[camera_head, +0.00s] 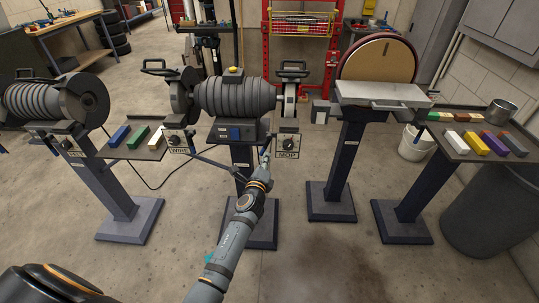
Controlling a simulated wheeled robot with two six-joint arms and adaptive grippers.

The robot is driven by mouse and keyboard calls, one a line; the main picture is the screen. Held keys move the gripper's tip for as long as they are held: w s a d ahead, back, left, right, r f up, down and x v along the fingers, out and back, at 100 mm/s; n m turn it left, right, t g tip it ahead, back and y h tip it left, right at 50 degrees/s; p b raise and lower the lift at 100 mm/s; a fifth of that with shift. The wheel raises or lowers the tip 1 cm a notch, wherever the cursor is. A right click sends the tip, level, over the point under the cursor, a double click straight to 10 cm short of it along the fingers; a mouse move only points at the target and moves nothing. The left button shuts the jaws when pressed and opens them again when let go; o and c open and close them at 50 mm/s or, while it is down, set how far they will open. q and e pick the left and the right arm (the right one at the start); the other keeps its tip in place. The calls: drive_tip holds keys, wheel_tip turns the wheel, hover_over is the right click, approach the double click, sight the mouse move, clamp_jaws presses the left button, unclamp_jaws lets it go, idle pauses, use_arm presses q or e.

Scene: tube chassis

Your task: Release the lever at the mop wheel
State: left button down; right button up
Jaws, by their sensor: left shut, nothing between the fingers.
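The mop wheel (290,104) is the pale disc at the right end of the grey grinder motor (234,94), under a black guard. Below it is a switch box with a dark round knob or lever (288,144) and a plate marked MOP (287,155). My left gripper (266,154) is at the end of the arm rising from the bottom of the view. It is shut and empty, just left of the MOP box; I cannot tell whether it touches it. The tips are small and hard to make out. My right gripper is not in view.
A similar switch marked WIRE (178,143) stands left beside a tray (140,147) of coloured bars. A disc sander (376,62) stands right, with another bar tray (485,148) beyond it. The floor in front (330,260) is clear.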

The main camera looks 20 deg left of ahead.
use_arm(q)
drive_tip(key=m+p, duration=0.1)
drive_tip(key=a+m+p, duration=0.1)
drive_tip(key=a+r+m+p, duration=0.1)
drive_tip(key=shift+s+r+m+y, duration=0.1)
drive_tip(key=shift+s+m+y, duration=0.15)
drive_tip(key=shift+m+y, duration=0.05)
drive_tip(key=a+r+m+p, duration=0.1)
drive_tip(key=m+p, duration=0.1)
drive_tip(key=r+m+p, duration=0.1)
drive_tip(key=m+p, duration=0.1)
drive_tip(key=p, duration=0.1)
drive_tip(key=a+r+m+g+y+p, duration=0.1)
drive_tip(key=m+p, duration=0.1)
drive_tip(key=m, duration=0.1)
drive_tip(key=shift+s+a+r, duration=0.1)
drive_tip(key=shift+s+a, duration=0.2)
drive_tip(key=shift+s, duration=0.1)
